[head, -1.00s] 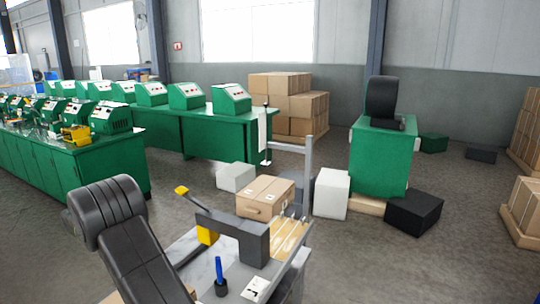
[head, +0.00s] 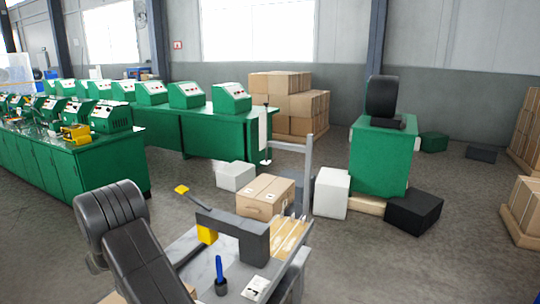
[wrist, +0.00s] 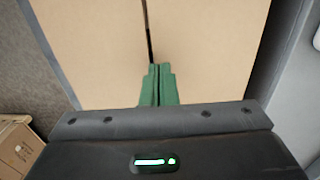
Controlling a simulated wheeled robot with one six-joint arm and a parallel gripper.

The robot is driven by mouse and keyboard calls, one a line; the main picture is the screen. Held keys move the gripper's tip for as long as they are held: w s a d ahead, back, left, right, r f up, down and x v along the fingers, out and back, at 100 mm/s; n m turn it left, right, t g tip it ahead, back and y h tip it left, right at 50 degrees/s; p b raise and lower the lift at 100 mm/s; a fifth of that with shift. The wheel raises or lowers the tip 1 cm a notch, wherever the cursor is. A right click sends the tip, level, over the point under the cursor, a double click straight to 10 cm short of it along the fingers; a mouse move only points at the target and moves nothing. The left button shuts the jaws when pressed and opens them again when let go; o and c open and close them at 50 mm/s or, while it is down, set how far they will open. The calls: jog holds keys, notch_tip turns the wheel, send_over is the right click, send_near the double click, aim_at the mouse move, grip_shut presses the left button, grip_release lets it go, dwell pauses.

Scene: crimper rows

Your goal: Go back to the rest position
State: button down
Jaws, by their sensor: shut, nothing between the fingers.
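My gripper (wrist: 158,84) shows in the wrist view with its two green fingers shut together and nothing between them. A broad tan surface (wrist: 90,50) with a grey rim lies beyond the fingertips, split by a thin dark line. I cannot tell how far it is from the fingers. In the head view my dark arm links stand at the lower left; the gripper itself is not visible there.
A worktable (head: 200,262) with a grey bracket-shaped device (head: 240,235) and a blue-handled item (head: 219,268) stands in front. A cardboard box (head: 265,196), white blocks (head: 332,192) and a black block (head: 414,212) lie beyond. Green benches (head: 75,170) line the left.

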jog(key=r, duration=0.1)
jog(key=d+t+y, duration=0.1)
jog(key=r+y, duration=0.1)
jog(key=shift+s+d+r, duration=0.15)
jog(key=shift+s+r, duration=0.1)
jog(key=shift+r, duration=0.05)
jog(key=b+v, duration=0.2)
jog(key=v, duration=0.9)
jog(key=shift+s+d+y, duration=0.25)
jog(key=shift+d+y, duration=0.05)
